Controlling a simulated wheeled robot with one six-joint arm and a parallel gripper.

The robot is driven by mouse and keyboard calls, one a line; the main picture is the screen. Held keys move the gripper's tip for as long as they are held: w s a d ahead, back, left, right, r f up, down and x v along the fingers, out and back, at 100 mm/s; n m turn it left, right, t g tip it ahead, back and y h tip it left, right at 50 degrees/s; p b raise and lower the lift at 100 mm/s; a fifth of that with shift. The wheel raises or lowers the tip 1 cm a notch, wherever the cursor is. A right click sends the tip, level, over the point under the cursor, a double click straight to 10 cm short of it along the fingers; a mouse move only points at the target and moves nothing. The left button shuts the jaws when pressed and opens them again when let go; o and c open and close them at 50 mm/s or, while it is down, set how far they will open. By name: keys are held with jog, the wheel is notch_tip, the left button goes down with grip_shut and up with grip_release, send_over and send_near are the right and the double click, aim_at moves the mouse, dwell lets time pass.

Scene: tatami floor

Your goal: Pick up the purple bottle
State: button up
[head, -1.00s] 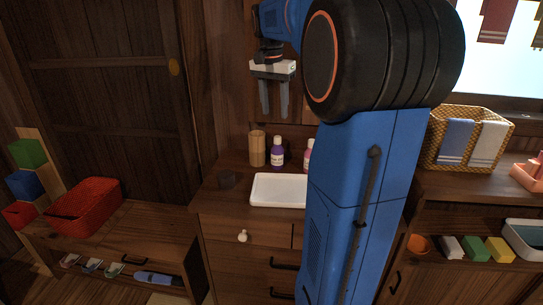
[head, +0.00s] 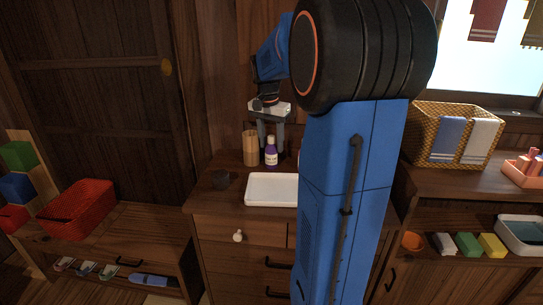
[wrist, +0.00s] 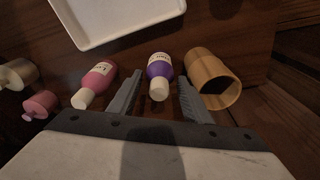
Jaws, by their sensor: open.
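The purple bottle (head: 271,154) stands upright on the wooden cabinet top, with a white cap and a pale label. My gripper (head: 271,143) is open above and around the bottle's upper part in the head view. In the wrist view the purple bottle (wrist: 160,72) shows between and just beyond the two fingertips of my gripper (wrist: 160,82), its white cap towards me. I cannot tell whether either finger touches it. The lower bottle is clear of the fingers in the head view.
A bamboo cup (wrist: 213,78) stands close on one side of the bottle, and a pink bottle (wrist: 95,84) on the other. A white tray (head: 272,188) lies in front. More pink and beige items (wrist: 40,104) show in the wrist view.

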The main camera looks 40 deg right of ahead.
aim_at(272, 149)
jog(key=shift+d+f, duration=0.2)
jog(key=shift+f, duration=1.45)
jog(key=c, duration=0.9)
jog(key=shift+r, duration=0.15)
